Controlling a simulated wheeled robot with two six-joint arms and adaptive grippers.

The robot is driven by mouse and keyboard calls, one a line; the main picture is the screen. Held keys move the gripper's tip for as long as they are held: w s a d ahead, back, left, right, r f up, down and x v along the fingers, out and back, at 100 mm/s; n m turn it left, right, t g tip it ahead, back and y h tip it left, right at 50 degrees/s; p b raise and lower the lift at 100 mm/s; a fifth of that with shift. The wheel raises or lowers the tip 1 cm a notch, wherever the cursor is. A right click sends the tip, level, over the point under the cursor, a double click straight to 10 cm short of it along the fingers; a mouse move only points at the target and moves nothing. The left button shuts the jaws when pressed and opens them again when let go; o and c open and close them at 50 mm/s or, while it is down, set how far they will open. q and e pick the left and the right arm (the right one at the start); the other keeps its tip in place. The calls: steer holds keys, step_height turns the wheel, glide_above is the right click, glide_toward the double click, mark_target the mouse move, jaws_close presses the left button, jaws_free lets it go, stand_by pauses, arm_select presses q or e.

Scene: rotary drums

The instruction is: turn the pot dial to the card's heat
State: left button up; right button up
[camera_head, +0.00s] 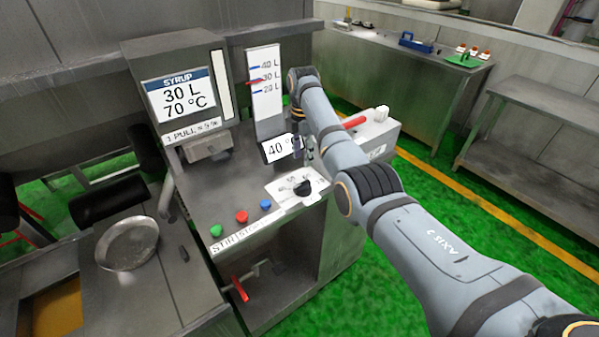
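The card (180,93) reads SYRUP, 30 L, 70 °C and stands upright at the back of the steel station. The pot dial (303,188) is a black knob on a white scale plate (281,189) at the station's front right; its pointer direction is too small to tell. A tilted white readout (277,149) behind it shows 40 °, its right end partly hidden by my gripper. My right gripper (309,155) hangs above and behind the dial, apparently apart from it. Its fingers are too small and dark to judge. My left gripper is not in view.
A level gauge (264,89) stands behind the readout. Green, red and blue buttons (241,217) line the front edge left of the dial. A red lever (355,122) sits right of my forearm. A round pan (127,243) lies at the left.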

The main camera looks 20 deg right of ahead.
mark_target(303, 183)
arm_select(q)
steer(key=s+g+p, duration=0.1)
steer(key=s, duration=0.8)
arm_select(e)
steer(key=f, duration=0.5)
steer(key=s+f, duration=0.1)
steer(key=f, duration=0.1)
steer(key=shift+a+f, duration=0.1)
steer(key=shift+f, duration=1.2)
steer(key=shift+s+f, duration=0.1)
steer(key=shift+c, duration=1.3)
steer(key=c, duration=0.5)
jaws_close()
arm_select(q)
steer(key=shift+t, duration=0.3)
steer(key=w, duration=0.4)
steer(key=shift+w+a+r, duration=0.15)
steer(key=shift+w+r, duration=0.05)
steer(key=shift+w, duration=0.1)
